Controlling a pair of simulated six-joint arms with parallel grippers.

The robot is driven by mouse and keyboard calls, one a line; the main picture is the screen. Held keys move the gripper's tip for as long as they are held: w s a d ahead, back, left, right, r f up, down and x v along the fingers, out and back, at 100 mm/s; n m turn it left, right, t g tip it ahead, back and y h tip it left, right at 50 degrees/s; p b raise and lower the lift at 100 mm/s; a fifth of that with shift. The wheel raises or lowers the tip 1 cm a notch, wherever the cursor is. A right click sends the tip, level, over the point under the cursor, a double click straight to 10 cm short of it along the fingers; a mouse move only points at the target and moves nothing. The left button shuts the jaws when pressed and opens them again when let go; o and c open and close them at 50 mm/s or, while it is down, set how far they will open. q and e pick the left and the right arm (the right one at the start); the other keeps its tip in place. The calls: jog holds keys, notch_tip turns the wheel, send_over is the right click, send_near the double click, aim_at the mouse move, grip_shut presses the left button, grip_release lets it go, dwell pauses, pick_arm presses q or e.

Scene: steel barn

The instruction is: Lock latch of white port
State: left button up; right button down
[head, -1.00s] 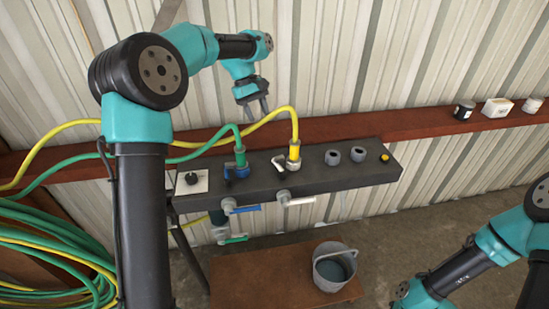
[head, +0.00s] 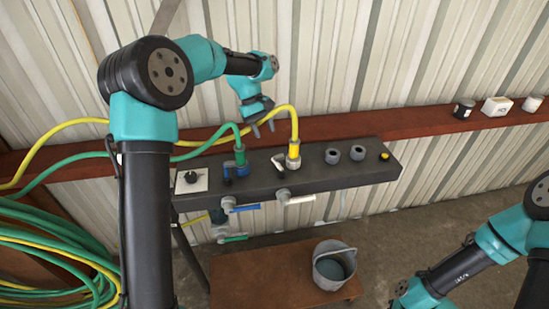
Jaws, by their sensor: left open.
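The white port (head: 293,162) is a pale collar on top of the dark grey manifold (head: 345,174), with the yellow hose's end (head: 294,149) plugged in from above. My right gripper is out of view; only part of that arm shows at lower right.
The blue port (head: 237,170) with the green hose (head: 239,146) is just left. A white valve handle (head: 300,199) and a blue one (head: 246,208) hang on the front. A bucket (head: 333,265) stands below.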

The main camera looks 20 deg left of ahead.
aim_at(276, 161)
pick_arm(q)
jog(key=x, duration=1.1)
jog(key=shift+c, duration=0.3)
jog(key=shift+w, duration=0.1)
grip_shut()
